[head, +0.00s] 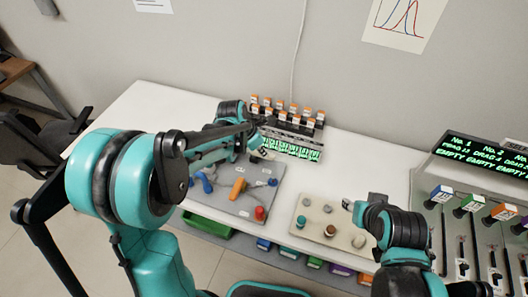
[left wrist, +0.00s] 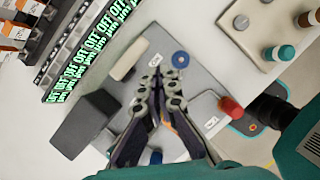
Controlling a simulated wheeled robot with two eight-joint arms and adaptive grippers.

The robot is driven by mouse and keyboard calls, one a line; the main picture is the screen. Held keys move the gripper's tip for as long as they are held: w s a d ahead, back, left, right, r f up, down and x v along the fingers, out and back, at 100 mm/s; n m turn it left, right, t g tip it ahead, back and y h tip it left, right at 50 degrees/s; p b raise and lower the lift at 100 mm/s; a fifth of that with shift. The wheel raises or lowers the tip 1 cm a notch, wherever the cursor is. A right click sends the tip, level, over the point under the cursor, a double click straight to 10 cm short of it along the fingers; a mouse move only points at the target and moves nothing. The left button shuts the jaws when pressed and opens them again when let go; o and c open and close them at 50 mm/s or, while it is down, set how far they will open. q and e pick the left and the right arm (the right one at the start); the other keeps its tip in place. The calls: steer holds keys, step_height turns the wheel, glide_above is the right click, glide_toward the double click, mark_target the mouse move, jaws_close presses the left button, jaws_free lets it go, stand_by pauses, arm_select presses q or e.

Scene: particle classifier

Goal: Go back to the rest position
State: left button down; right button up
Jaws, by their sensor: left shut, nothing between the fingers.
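My left arm reaches in from the left in the head view. My left gripper (head: 264,152) is over the back of the grey board (head: 232,206), in front of the orange-capped rack. In the left wrist view the left gripper (left wrist: 158,75) has its fingertips together, with nothing between them, above the grey board (left wrist: 202,84). My right gripper (head: 350,206) is at the right, over or beside the beige board (head: 330,244); its fingers are too small to read. Neither gripper visibly holds anything.
The grey board carries an orange-handled part (head: 238,188), blue parts (head: 203,181) and a red knob (head: 260,213). A rack with orange-capped bottles (head: 290,114) and green "OFF" displays (head: 290,149) stands behind. A dispenser panel reading "EMPTY" (head: 480,155) is at right. Coloured bins sit below the table's front edge.

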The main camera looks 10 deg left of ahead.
stand_by(0.3)
arm_select(q)
steer(key=s+a+r+m+t+y+b, duration=0.1)
steer(key=s+a+r+m+t+b, duration=0.1)
steer(key=s+m, duration=0.8)
steer(key=s+a+r+m+t+y+b, duration=0.2)
steer(key=s+a+m, duration=0.3)
steer(key=s+m, duration=0.5)
steer(key=r+m, duration=0.1)
steer(key=m, duration=0.5)
steer(key=shift+s+m+b, duration=0.2)
steer(key=shift+m+b, duration=0.15)
steer(key=shift+m, duration=0.05)
